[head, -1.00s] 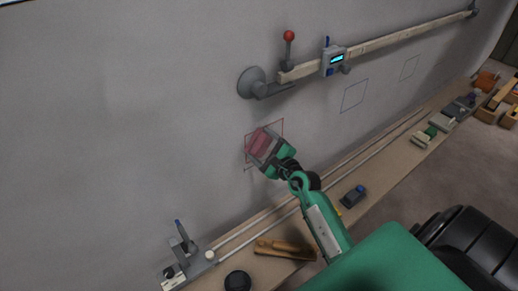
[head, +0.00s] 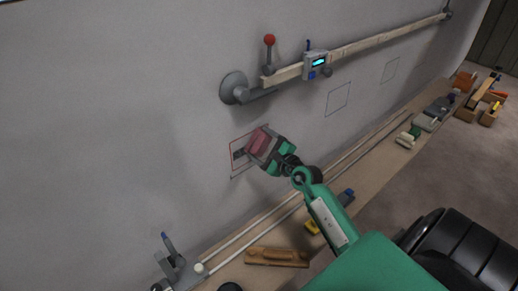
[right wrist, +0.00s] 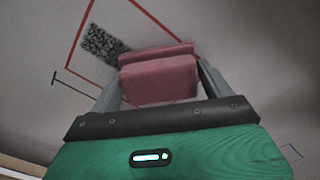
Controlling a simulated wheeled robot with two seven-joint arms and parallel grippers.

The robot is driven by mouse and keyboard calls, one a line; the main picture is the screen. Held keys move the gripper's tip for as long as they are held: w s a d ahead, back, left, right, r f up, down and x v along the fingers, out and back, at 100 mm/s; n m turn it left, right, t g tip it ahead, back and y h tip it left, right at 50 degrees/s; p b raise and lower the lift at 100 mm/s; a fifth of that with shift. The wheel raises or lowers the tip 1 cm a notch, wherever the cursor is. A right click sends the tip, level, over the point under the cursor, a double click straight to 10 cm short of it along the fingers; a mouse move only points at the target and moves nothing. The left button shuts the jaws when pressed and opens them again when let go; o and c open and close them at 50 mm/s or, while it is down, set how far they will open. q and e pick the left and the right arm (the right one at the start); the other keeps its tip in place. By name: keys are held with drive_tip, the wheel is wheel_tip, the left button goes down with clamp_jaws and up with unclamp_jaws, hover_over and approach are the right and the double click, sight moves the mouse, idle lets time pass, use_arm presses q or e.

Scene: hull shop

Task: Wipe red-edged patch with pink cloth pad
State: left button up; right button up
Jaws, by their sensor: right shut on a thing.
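My right gripper (head: 262,150) is shut on the pink cloth pad (head: 259,141) in front of the wall. The pad also shows between the fingers in the right wrist view (right wrist: 158,78). The red-edged patch (head: 235,142) is a red outline on the grey wall, partly hidden behind the pad and gripper. A dark speckled smear (right wrist: 103,46) lies inside the outline, and the pad covers its lower right end in the right wrist view. I cannot tell whether the pad touches the wall. My left gripper is not in view.
A rail (head: 350,50) with a digital gauge (head: 315,65) and a red-knobbed lever (head: 269,50) runs above. Below is a wooden shelf (head: 330,178) with rods, a wooden-handled tool (head: 277,257) and small tools. Dark-outlined squares (head: 338,98) mark the wall to the right.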

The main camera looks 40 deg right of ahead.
drive_tip(key=shift+w+d+f+b, duration=0.1)
drive_tip(key=shift+d+b, duration=0.35)
drive_tip(key=shift+d, duration=0.75)
drive_tip(key=d+b, duration=0.1)
drive_tip(key=d, duration=0.1)
drive_tip(key=shift+w+d+b, duration=0.15)
drive_tip(key=shift+d+b, duration=0.15)
drive_tip(key=shift+d, duration=0.1)
drive_tip(key=o, duration=0.4)
drive_tip(key=shift+c, duration=0.2)
drive_tip(key=c, duration=0.4)
drive_tip(key=shift+o, duration=0.2)
drive_tip(key=shift+s, duration=0.6)
